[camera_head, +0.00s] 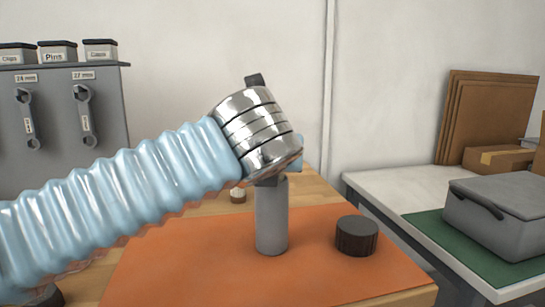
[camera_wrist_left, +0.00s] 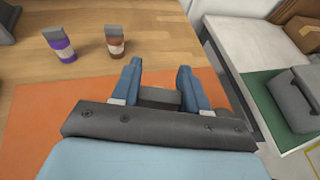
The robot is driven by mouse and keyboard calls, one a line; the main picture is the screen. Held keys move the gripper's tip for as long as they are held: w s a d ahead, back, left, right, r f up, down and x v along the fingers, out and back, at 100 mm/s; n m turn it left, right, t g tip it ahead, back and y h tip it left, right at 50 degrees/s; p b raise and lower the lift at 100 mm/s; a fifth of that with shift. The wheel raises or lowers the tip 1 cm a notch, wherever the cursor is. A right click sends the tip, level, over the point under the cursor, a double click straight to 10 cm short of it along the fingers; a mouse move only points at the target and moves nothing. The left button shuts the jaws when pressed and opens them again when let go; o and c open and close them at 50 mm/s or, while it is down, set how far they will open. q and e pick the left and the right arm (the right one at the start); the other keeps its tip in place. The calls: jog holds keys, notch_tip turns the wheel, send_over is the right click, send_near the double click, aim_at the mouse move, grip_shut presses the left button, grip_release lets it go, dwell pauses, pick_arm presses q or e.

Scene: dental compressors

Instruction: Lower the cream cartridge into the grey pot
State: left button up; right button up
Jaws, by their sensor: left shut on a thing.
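The grey pot (camera_head: 271,218) stands upright on the orange mat in the head view, a tall plain cylinder. My left gripper (camera_head: 297,158) is tilted down just above and behind it, mostly hidden by my own wrist. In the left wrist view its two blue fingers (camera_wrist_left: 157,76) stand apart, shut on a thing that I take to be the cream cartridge. The cartridge itself does not show clearly in either view, and neither does its position relative to the pot's mouth. The pot is hidden in the wrist view. My right gripper is out of view.
A dark ribbed cap (camera_head: 357,237) lies on the orange mat (camera_head: 330,285), right of the pot. A purple-banded container (camera_wrist_left: 60,45) and a brown-banded one (camera_wrist_left: 114,40) stand on the wooden table beyond the mat. A grey case (camera_head: 498,218) sits on the right-hand bench.

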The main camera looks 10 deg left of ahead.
pick_arm(q)
jog(key=shift+f, duration=0.35)
jog(key=o, duration=1.2)
jog(key=shift+c, duration=0.2)
